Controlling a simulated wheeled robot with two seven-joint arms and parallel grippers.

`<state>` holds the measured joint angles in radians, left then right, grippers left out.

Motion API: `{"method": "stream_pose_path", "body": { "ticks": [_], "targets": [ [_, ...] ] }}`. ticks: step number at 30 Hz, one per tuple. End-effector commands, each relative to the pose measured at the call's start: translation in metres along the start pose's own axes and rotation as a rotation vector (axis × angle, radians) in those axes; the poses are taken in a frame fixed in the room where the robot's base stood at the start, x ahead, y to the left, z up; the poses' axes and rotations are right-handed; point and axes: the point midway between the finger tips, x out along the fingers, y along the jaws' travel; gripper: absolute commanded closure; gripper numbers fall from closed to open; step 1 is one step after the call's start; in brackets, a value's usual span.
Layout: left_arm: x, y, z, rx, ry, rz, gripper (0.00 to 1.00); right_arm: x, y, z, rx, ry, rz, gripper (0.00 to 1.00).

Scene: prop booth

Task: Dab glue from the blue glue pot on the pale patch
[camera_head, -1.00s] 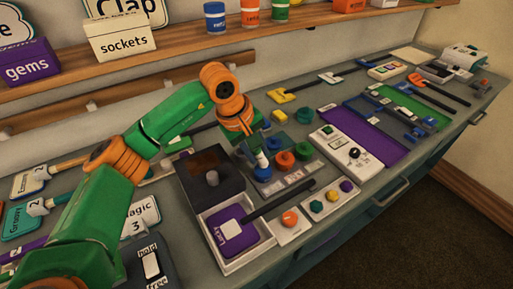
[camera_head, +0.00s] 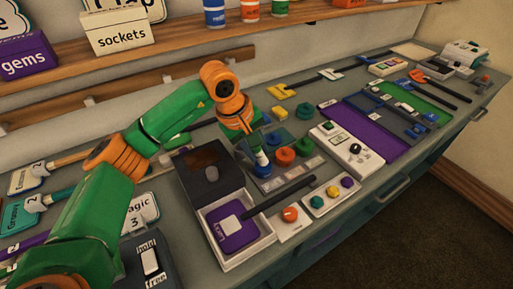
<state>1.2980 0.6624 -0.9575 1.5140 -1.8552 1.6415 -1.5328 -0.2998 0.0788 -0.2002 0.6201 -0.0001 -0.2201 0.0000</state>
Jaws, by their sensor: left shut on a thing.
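My left gripper (camera_head: 253,146) points down over the blue glue pot (camera_head: 262,171) near the middle of the bench. It is shut on a slim tool with a pale lower part (camera_head: 262,158), which looks like a glue brush. The tool's lower end is at the pot's mouth, and I cannot tell how deep it goes. The pale patch (camera_head: 229,229) is a whitish square on a purple paddle sign (camera_head: 240,239). The sign lies in a white tray (camera_head: 245,262), in front and to the left of the pot. My right gripper is not in view.
An orange pot (camera_head: 285,156) and green pots (camera_head: 303,140) stand close to the blue one. The paddle's dark handle (camera_head: 283,194) sticks out over the tray's right side. A button panel (camera_head: 331,195) lies to the right.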

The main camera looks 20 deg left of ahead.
Motion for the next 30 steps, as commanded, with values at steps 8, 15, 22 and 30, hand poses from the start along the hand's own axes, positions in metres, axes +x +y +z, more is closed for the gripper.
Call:
{"method": "stream_pose_path", "body": {
  "ticks": [8, 15, 22, 30],
  "targets": [
    [0.0038, -0.0014, 0.0, 0.0, 0.0, 0.0, 1.0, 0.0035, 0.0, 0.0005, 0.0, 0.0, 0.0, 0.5],
    [0.0065, -0.0024, 0.0, 0.0, 0.0, 0.0, 1.0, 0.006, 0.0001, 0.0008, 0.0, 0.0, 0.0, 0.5],
    [0.0091, -0.0033, 0.0, 0.0, 0.0, 0.0, 1.0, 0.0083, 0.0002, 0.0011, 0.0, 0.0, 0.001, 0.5],
    [0.0087, -0.0032, 0.0001, 0.0, 0.0, 0.0, 1.0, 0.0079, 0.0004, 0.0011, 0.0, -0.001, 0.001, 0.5]
  ]
}}
